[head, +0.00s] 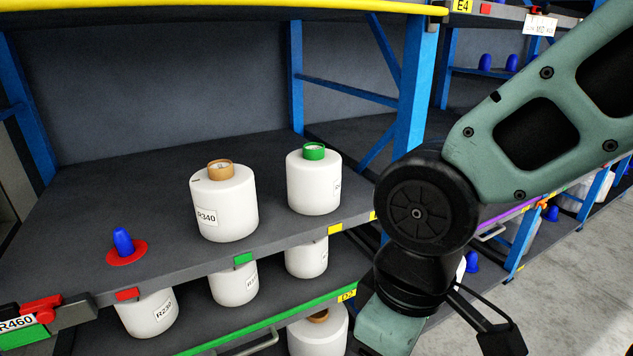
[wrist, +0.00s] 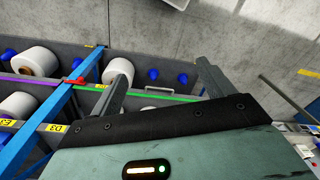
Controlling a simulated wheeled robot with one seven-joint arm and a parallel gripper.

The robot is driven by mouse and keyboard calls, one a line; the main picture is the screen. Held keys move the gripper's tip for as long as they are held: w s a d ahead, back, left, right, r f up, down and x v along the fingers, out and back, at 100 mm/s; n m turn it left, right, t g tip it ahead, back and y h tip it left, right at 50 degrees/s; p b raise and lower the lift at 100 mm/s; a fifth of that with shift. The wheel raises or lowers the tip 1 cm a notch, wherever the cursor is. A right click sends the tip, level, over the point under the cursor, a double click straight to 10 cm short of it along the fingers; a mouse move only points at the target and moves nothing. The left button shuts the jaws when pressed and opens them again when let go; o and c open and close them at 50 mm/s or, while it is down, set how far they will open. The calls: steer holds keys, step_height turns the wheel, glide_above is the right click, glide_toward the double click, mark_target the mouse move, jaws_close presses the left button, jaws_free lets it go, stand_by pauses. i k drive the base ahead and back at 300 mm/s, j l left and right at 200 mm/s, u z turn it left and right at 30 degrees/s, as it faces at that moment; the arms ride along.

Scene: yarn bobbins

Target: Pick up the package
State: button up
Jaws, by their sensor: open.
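No thing in view is marked as the package; the candidates are white yarn bobbins. One with a brown core and an R340 label (head: 226,208) stands upright on the upper shelf. One with a green core (head: 314,185) stands to its right, farther back. Several more bobbins stand on the shelf below, such as one labelled R230 (head: 150,313). In the wrist view, my gripper (wrist: 160,74) is open and empty, its two fingers spread, with bobbins (wrist: 118,72) on shelves beyond. In the head view my arm hangs at the right, apart from the upper-shelf bobbins, with the gripper partly out of frame.
An empty blue peg on a red base (head: 123,244) stands at the front left of the upper shelf (head: 80,210). A blue upright post (head: 412,85) stands beside my arm. A yellow beam (head: 220,8) crosses above. Grey floor (head: 570,290) is clear at the right.

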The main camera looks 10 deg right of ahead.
mark_target(314, 171)
steer(key=i+j+z, duration=0.1)
steer(key=i+j, duration=0.15)
steer(key=i+j+z, duration=0.1)
steer(key=j, duration=0.4)
steer(key=i+j+z, duration=0.1)
steer(key=i+j, duration=0.2)
steer(key=i+j+z, duration=0.1)
steer(key=j, duration=0.4)
steer(key=i+z, duration=0.1)
steer(key=z, duration=0.75)
